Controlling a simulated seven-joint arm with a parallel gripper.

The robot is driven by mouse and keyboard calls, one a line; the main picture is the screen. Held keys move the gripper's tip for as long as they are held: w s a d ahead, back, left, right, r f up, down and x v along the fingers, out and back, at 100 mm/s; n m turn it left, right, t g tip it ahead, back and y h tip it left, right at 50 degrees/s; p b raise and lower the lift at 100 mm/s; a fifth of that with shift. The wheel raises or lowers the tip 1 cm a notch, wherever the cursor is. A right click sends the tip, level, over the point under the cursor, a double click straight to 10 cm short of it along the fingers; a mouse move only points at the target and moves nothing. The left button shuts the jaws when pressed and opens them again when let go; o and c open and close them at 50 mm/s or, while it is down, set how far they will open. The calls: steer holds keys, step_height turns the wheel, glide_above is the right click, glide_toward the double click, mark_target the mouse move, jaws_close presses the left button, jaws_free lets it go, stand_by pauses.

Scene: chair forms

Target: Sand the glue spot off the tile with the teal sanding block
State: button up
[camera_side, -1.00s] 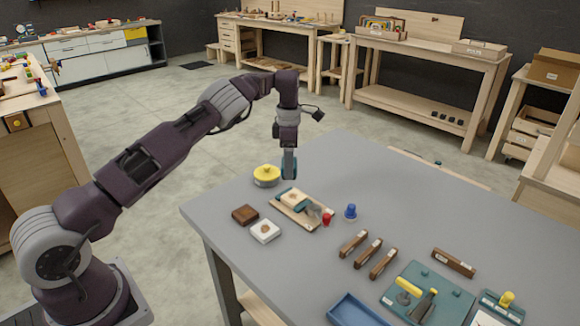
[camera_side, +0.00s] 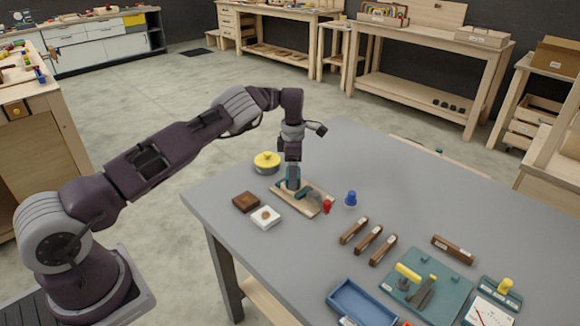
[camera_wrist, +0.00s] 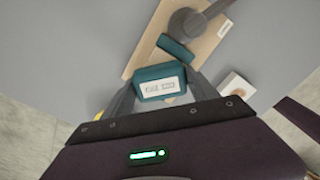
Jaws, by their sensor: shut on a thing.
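My gripper (camera_side: 292,178) is shut on the teal sanding block (camera_wrist: 160,86), which carries a white label. In the side view it holds the block low over the wooden board (camera_side: 318,203), at the tile's place; I cannot tell whether the two touch. The board also bears a teal bar (camera_wrist: 177,49) and a grey clamp (camera_wrist: 188,22) with a red end (camera_side: 327,206). Another white tile (camera_side: 265,217) with a brown spot lies beside the board.
A brown block (camera_side: 246,202) and a yellow-topped round tin (camera_side: 267,162) stand near the board. A blue piece (camera_side: 351,198) is to its right. Several brown bars, a teal plate (camera_side: 432,290) and a blue tray (camera_side: 362,304) lie at front right. The table's back right is clear.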

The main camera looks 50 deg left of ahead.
steer(key=shift+d, duration=1.25)
steer(key=shift+a, duration=2.05)
steer(key=shift+d+r, duration=0.1)
steer(key=shift+r, duration=4.05)
